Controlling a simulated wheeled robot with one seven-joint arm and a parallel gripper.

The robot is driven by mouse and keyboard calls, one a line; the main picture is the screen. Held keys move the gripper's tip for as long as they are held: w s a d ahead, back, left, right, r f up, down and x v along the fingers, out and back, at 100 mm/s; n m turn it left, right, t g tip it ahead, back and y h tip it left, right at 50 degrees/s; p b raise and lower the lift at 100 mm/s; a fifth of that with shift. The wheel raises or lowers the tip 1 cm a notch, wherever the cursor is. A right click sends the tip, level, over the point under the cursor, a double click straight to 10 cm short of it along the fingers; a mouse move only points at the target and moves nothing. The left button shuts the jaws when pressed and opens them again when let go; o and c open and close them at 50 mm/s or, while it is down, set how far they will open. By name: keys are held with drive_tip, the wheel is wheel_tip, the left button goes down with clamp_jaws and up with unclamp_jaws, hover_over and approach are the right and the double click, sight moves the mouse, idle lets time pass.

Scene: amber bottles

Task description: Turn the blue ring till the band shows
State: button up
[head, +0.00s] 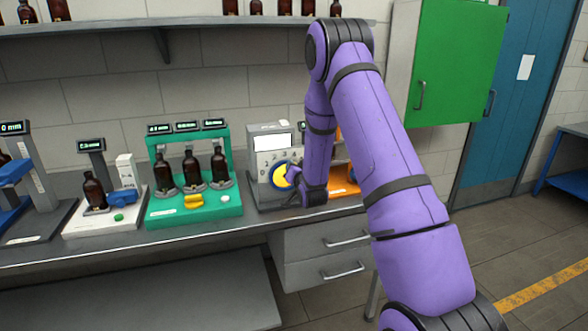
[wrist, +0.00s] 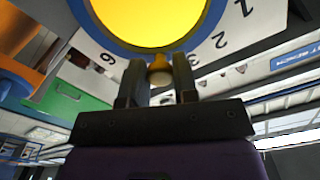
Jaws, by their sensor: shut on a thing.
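The blue ring (head: 271,174) surrounds a yellow disc (head: 280,178) on the front of a grey unit with a numbered dial plate. In the wrist view the ring (wrist: 203,38) curves around the large yellow disc (wrist: 150,15) at the top. My gripper (wrist: 159,78) is below the ring, its two fingers closed on a small yellow tab (wrist: 159,66) at the ring's lower edge. In the head view my gripper (head: 292,179) is at the dial's right side, partly hidden by my arm. I cannot make out a band. A pale window (head: 272,143) sits above the dial.
A green stand (head: 190,215) with amber bottles is left of the dial unit. A white stand (head: 82,222) with one bottle is farther left. An orange base (head: 345,186) shows behind my arm. A shelf (head: 120,31) with bottles runs above.

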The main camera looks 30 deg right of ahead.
drive_tip(key=o, duration=0.9)
drive_tip(key=v, duration=1)
drive_tip(key=shift+s, duration=0.4)
drive_tip(key=shift+a, duration=0.1)
